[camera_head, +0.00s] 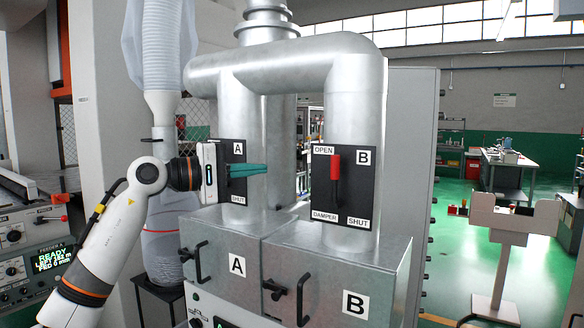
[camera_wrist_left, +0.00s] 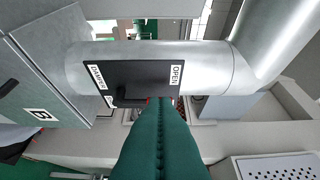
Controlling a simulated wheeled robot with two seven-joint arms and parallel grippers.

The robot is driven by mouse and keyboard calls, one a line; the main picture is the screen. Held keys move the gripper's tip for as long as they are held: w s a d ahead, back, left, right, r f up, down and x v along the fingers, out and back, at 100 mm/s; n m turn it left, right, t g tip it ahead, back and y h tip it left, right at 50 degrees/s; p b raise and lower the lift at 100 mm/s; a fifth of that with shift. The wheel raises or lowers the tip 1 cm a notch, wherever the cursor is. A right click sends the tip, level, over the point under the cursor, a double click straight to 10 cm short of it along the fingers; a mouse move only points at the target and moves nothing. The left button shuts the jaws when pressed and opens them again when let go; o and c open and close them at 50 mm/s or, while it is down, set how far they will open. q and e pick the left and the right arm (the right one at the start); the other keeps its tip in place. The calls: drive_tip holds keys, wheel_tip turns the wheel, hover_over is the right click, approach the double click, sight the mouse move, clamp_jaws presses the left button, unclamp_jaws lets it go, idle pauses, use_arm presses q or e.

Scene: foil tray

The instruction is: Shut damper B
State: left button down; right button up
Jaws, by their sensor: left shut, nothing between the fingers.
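Damper B's black plate (camera_head: 360,190) is on the right-hand silver duct, with OPEN at its top and SHUT at its lower right. Its red handle (camera_head: 335,167) is up near the OPEN label. My left gripper (camera_head: 267,169) is shut and empty, its teal fingers pointing right in front of damper A's plate (camera_head: 238,151), short of the red handle in the picture. In the left wrist view the shut fingers (camera_wrist_left: 154,100) point toward damper B's plate (camera_wrist_left: 130,72) and hide part of its lower edge. Damper A's handle is hidden behind my gripper. My right gripper is out of view.
Metal box A (camera_head: 215,277) and box B (camera_head: 385,270), with black door handles, stand below the ducts. A control console (camera_head: 25,240) is at the left. A grey stand (camera_head: 512,225) is at the right. The space in front of damper B's plate looks clear.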

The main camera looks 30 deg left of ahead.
sight(337, 181)
use_arm(q)
drive_tip(key=p+x, duration=0.2)
drive_tip(key=x, duration=0.2)
drive_tip(key=s+d+p+x, duration=0.1)
drive_tip(key=p+x, duration=0.1)
drive_tip(key=x, duration=0.2)
drive_tip(key=d+p+x, duration=0.1)
drive_tip(key=p+x, duration=0.1)
drive_tip(key=x, duration=0.2)
drive_tip(key=shift+s+d, duration=0.1)
drive_tip(key=shift+d, duration=0.2)
